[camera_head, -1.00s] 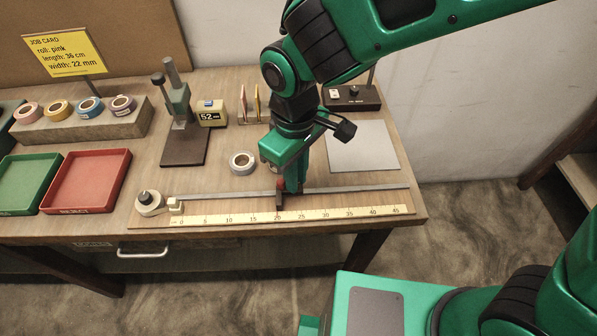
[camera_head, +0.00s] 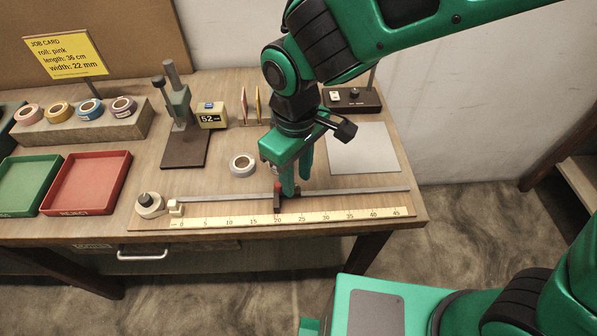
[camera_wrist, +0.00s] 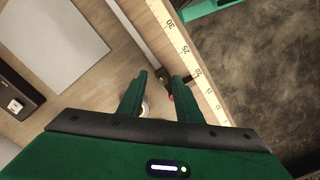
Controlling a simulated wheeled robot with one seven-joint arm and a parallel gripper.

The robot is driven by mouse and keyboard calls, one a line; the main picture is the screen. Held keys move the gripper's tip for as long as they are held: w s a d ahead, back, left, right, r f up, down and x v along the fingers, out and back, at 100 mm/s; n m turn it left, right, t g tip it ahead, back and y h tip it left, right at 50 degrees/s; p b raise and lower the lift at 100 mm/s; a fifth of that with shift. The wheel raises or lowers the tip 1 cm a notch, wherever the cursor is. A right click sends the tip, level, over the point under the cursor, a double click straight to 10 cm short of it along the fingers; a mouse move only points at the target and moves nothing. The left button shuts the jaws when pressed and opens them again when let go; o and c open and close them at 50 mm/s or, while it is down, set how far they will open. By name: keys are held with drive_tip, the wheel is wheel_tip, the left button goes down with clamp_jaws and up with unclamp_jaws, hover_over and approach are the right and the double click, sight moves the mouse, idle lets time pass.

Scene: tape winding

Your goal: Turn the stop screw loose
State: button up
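The stop (camera_head: 277,203) is a dark block on the metal rail (camera_head: 350,190), close to the 20 mark of the scale (camera_head: 340,215). A red part, seemingly its screw (camera_head: 278,187), shows on top. My gripper (camera_head: 297,187) points down just behind and right of the stop. In the wrist view my gripper (camera_wrist: 158,76) has its two fingers spread with a clear gap, holding nothing. The red screw (camera_wrist: 171,97) shows between them, near the right finger, which partly hides the stop. I cannot tell whether the screw is tight or loose.
A grey-white tape roll (camera_head: 242,165) lies behind the rail. A pale dispenser-like roll (camera_head: 149,204) sits at the rail's left end. Red (camera_head: 88,182) and green (camera_head: 25,185) trays stand left. A grey plate (camera_head: 362,148) lies right. The table's front edge is close to the scale.

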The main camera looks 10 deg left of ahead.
wheel_tip(320, 180, up, 10)
drive_tip(key=shift+r, duration=0.2)
drive_tip(key=shift+w+d, duration=0.1)
drive_tip(key=shift+w, duration=0.05)
